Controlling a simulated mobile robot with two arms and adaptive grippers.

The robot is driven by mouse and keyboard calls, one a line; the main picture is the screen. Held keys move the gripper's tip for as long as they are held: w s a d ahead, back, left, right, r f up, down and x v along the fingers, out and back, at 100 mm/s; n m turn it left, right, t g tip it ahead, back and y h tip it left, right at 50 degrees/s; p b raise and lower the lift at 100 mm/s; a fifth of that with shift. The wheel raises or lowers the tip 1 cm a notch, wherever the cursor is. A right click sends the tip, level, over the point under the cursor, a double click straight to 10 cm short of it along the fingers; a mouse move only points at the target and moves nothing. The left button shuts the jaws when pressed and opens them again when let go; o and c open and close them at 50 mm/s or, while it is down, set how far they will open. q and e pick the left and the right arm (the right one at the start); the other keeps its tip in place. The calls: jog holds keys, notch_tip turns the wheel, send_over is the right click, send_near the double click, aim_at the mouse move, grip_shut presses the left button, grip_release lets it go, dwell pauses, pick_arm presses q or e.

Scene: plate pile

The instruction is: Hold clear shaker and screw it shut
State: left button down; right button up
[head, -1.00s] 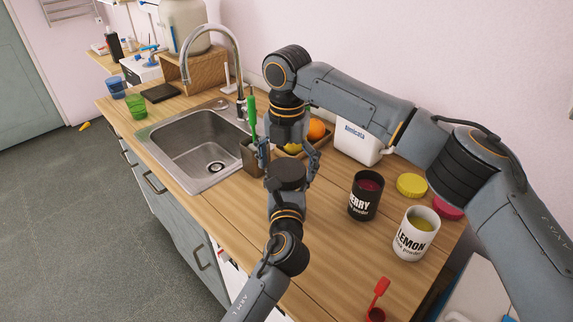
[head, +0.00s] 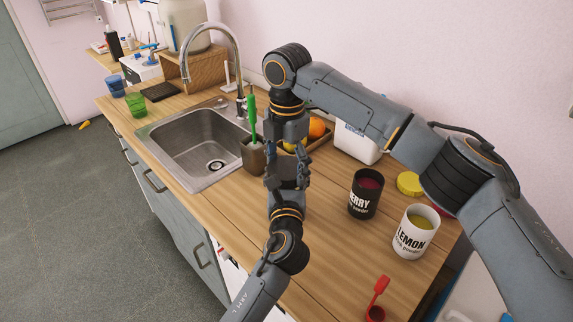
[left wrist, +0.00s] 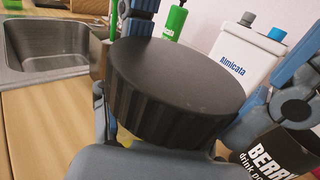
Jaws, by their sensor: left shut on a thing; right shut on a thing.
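A large black ridged lid (left wrist: 175,85) fills the middle of the left wrist view, its flat top facing up. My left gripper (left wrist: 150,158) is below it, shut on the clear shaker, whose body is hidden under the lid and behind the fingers. My right gripper (head: 288,172) comes down from above, over the left one, shut on the lid; its blue fingers show on both sides of the lid in the left wrist view.
A black BERRY tub (head: 366,196) and a white LEMON tub (head: 413,232) stand open on the right. A red scoop (head: 377,300) lies at the front. The sink (head: 200,150) is on the left. A dark cup with a green-handled brush (head: 254,160) stands close behind the grippers.

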dwell(0.8)
jog(key=o, duration=1.3)
jog(key=shift+r, duration=2.25)
jog(key=shift+o, duration=0.2)
notch_tip(320, 180, up, 12)
